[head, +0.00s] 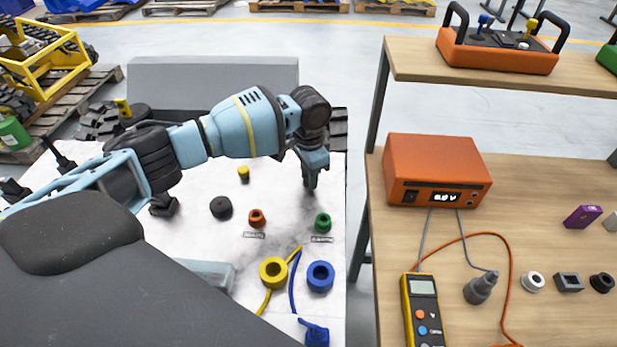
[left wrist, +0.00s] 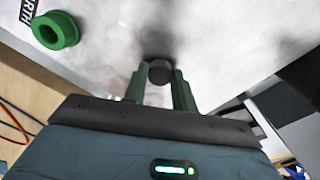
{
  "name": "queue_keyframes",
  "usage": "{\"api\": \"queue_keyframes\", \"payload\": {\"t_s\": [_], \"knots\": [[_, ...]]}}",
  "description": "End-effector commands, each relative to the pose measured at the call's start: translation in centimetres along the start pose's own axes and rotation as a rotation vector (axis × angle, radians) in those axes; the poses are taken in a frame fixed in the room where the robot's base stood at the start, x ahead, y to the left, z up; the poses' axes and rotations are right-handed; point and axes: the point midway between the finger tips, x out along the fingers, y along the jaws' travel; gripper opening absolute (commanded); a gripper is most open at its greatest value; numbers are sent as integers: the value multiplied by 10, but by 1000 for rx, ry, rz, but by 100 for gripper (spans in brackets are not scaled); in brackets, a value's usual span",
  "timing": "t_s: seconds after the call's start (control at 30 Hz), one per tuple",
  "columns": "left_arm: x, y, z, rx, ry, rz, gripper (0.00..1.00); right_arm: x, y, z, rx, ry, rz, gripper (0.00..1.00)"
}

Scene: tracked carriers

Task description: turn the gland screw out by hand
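My left gripper (head: 312,182) reaches down over the right part of the white panel (head: 190,235). In the left wrist view its two green fingers (left wrist: 160,78) stand on either side of a small dark round screw head (left wrist: 160,71), seemingly touching both sides. I take this for the gland screw; in the head view the gripper hides it. A green ring fitting (head: 323,222) is in front of the gripper and also shows in the left wrist view (left wrist: 55,31), apart from the fingers. My right gripper is not in view.
The panel also carries a black cap (head: 221,207), a red fitting (head: 257,217), a yellow one (head: 243,174), a yellow ring (head: 273,273) and a blue ring (head: 320,277) with cables. On the right, a wooden bench (head: 540,240) bears an orange meter box (head: 436,165) and a yellow multimeter (head: 422,310).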

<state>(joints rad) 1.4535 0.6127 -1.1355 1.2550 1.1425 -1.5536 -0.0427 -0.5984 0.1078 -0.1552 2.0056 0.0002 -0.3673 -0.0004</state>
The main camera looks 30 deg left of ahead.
Motion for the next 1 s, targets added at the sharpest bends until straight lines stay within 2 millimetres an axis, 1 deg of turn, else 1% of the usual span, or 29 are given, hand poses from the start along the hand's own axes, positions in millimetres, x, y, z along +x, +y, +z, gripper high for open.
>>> {"api": "queue_keyframes", "payload": {"t_s": [0.1, 0.17, 0.27, 0.3, 0.4, 0.5, 0.6, 0.7, 0.8, 1.0], "knots": [[0, 0, 0, -5, -1, 0, 10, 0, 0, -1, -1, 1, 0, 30], [-2, 0, 0, -34, 0, 0, 10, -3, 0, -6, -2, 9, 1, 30], [-8, 1, 0, -150, 3, -1, 10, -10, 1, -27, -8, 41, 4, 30], [-9, 1, 0, -214, 4, -1, 10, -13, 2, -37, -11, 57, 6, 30], [-10, 1, -1, -370, 6, -1, 10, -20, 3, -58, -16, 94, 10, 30], [-9, 1, -1, -527, 6, 0, 10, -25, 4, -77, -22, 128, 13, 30], [-8, 1, -1, -678, 5, 1, 10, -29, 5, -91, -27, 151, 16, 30], [-5, 1, -1, -790, 3, 1, 10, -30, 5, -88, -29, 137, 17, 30], [-3, 0, 0, -847, 2, 1, 10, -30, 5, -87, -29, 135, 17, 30], [0, 0, 0, -853, -1, 0, 10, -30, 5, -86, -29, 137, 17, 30]]}}
